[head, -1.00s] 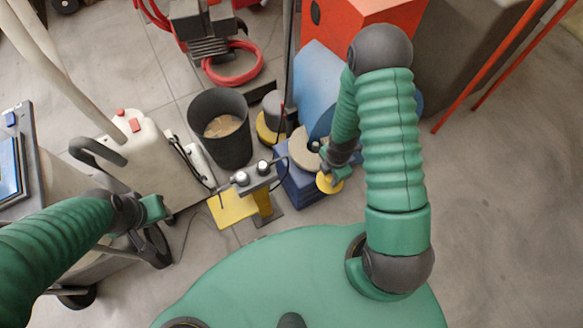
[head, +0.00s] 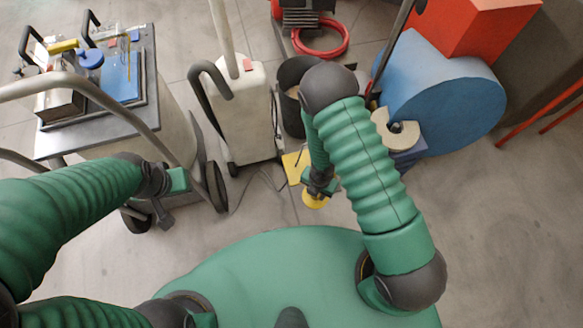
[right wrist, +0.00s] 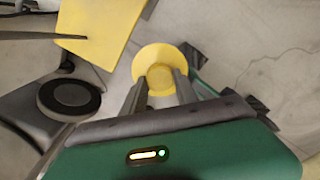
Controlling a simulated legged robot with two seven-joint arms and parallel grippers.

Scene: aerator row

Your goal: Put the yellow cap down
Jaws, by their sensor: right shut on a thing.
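The yellow cap (head: 314,201) is a round flanged disc in my right gripper (head: 320,186), held above the floor in front of my green base. In the right wrist view the cap (right wrist: 160,58) sits between the two fingers of my right gripper (right wrist: 160,88), which are shut on it. Its flange spreads wider than the fingers. My left gripper (head: 180,181) hangs beside the wheeled cart at the left, away from the cap. Its fingers are too small and turned away to read.
The wheeled cart (head: 150,75) carries a blue panel (head: 122,78) and a blue round part (head: 91,58). A yellow plate (head: 292,167) lies on the floor, partly behind my right arm. A pale tank (head: 245,110), a dark bucket (head: 290,118) and a blue drum (head: 445,90) stand beyond.

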